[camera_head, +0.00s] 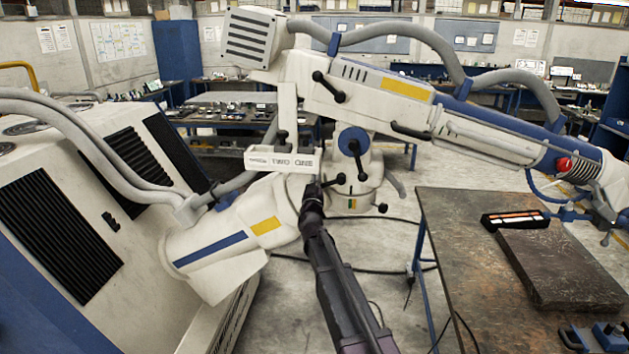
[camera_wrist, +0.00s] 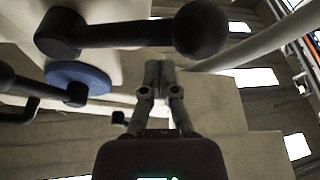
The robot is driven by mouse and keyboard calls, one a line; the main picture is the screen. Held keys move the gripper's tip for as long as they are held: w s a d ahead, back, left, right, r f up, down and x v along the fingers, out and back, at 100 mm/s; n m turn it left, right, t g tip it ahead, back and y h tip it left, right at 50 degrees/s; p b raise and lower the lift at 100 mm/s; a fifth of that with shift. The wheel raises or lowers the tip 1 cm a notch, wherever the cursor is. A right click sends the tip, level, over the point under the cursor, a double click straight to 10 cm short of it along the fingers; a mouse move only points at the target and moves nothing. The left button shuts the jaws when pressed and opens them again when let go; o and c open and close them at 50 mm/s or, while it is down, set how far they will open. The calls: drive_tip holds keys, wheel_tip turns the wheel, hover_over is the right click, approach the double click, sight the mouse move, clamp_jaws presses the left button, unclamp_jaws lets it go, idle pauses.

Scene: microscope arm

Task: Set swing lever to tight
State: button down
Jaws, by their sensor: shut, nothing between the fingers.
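I cannot tell which black lever is the swing lever; no label for it is readable. One black ball-ended lever (camera_head: 328,87) is on the white arm, tilted down to the right. Another black lever (camera_head: 355,152) crosses a blue disc (camera_head: 349,139) below it. In the wrist view a large ball-ended lever (camera_wrist: 130,36) spans the top, close to the camera, with the blue disc (camera_wrist: 75,84) behind it. In the wrist view my fingertips (camera_wrist: 158,72) are together, below the large lever.
A white machine cabinet (camera_head: 75,200) with grey hoses stands at left. A worn table (camera_head: 480,270) at right holds a dark slab (camera_head: 560,265) and an orange-striped tool (camera_head: 515,220). The white arm reaches over toward the table. Cables lie on the floor between.

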drive_tip(key=shift+f, duration=0.35)
drive_tip(key=shift+f+b, duration=0.15)
drive_tip(key=shift+b, duration=0.15)
